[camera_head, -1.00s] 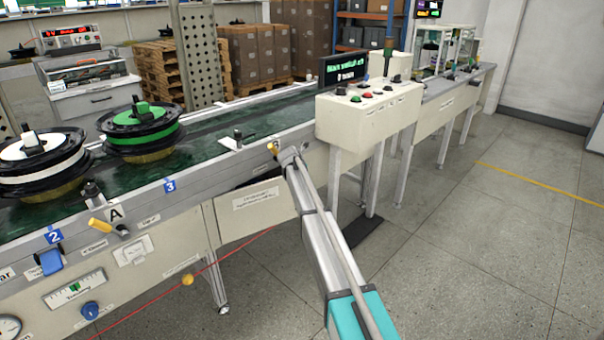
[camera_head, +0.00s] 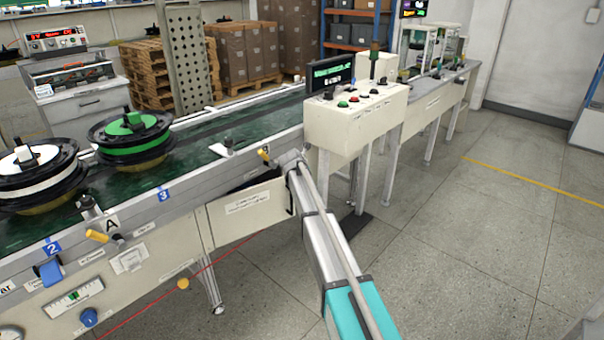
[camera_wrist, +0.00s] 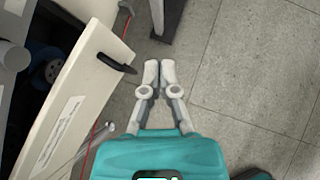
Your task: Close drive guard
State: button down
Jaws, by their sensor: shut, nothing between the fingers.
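The drive guard (camera_head: 235,213) is a cream, labelled panel on the front of the conveyor. It stands ajar, with a dark gap above its top edge. In the wrist view the guard (camera_wrist: 75,105) slants along the left, tilted out from the machine, and a blue part shows in the opening behind it. Its black handle (camera_wrist: 115,63) sticks out near the upper right corner. My gripper (camera_wrist: 159,65) is shut and empty, just right of the handle and apart from it in the picture. In the head view my arm hides the fingertips.
The conveyor (camera_head: 185,190) carries a white-topped hub (camera_head: 38,165) and a green-topped hub (camera_head: 132,137). A cream control box (camera_head: 360,120) with buttons stands right of the guard on legs. A yellow knob (camera_head: 264,154) sits on the rail above my arm's end. Floor at right is clear.

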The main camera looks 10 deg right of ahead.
jog(key=shift+s+d+r+p, duration=0.4)
jog(key=shift+s+r+p, duration=0.2)
jog(key=shift+s+r, duration=0.2)
jog(key=s+d+f+m+g+y, duration=0.2)
jog(key=s+m+g, duration=0.2)
jog(key=s+m, duration=1.1)
jog(key=s+d+f+m+g+y, duration=0.2)
jog(key=s+m, duration=1.3)
jog(key=s, duration=1.6)
jog(key=shift+s+f+m+g, duration=0.35)
jog(key=shift+f+g, duration=0.35)
jog(key=shift+g, duration=0.3)
jog(key=shift+d, duration=0.15)
